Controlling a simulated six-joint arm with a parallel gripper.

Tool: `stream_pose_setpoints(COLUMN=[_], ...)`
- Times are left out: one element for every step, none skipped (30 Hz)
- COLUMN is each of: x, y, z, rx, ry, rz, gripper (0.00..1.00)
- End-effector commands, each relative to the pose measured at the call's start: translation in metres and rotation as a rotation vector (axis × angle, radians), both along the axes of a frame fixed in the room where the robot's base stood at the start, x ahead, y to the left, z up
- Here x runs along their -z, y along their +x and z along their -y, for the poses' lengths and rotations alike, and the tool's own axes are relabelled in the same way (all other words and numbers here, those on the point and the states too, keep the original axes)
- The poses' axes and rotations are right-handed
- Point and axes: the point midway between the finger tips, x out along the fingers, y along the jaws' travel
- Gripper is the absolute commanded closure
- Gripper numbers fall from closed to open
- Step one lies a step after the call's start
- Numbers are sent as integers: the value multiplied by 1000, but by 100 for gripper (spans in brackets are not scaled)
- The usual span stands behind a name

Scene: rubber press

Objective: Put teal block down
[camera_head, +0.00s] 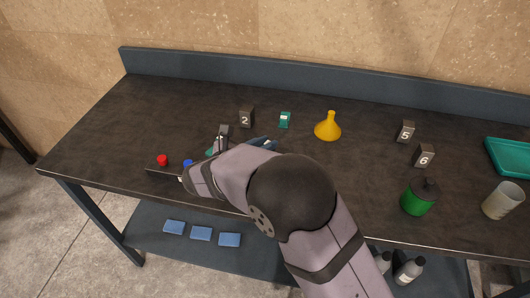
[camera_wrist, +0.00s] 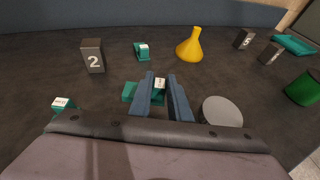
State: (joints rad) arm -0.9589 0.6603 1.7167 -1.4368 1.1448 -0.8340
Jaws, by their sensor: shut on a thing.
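My gripper (camera_wrist: 164,92) shows two blue fingers in the wrist view, shut on a teal block (camera_wrist: 160,84) with a white label on top. Teal also shows just left of the fingers; I cannot tell whether it is the same block. The gap between the held block and the table is not clear. In the head view my arm mostly hides the gripper (camera_head: 265,143) and the held block. A second teal block (camera_wrist: 142,52) stands behind, also seen in the head view (camera_head: 285,119). Another teal block (camera_wrist: 64,106) is at the left, partly hidden.
Marker 2 (camera_head: 246,117) stands behind my gripper, with a yellow funnel (camera_head: 328,127) to its right. A grey disc (camera_wrist: 222,111) is close right of the fingers. Red (camera_head: 162,160) and blue (camera_head: 188,162) buttons are left. Markers 5 (camera_head: 405,131) and 6 (camera_head: 424,155) and a green container (camera_head: 419,199) are right.

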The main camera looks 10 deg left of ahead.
Motion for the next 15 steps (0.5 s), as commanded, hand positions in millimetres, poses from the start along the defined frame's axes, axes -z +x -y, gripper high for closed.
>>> stream_pose_setpoints(x=[3, 5, 9, 13, 17, 22, 26, 29, 32, 33, 35, 36, 36, 36, 36], y=[0, 0, 0, 0, 0, 0, 0, 0, 0, 0, 0, 0, 0, 0, 0], z=[0, 0, 0, 0, 0, 0, 0, 0, 0, 0, 0, 0, 0, 0, 0], rx=[-1, -1, -1, -1, -1, 0, -1, -1, -1, -1, -1, -1, -1, -1, -1], ry=[-2, -3, -3, -4, -5, -3, -3, -4, -2, -2, -2, -1, -1, 0, 0], rz=[-1, -1, -1, -2, -2, -2, -2, -2, -1, -1, -1, 0, 0, 1, 1], gripper=[100, 100, 100, 100, 100, 100, 100, 100, 100, 100, 100, 100, 100, 100, 100])
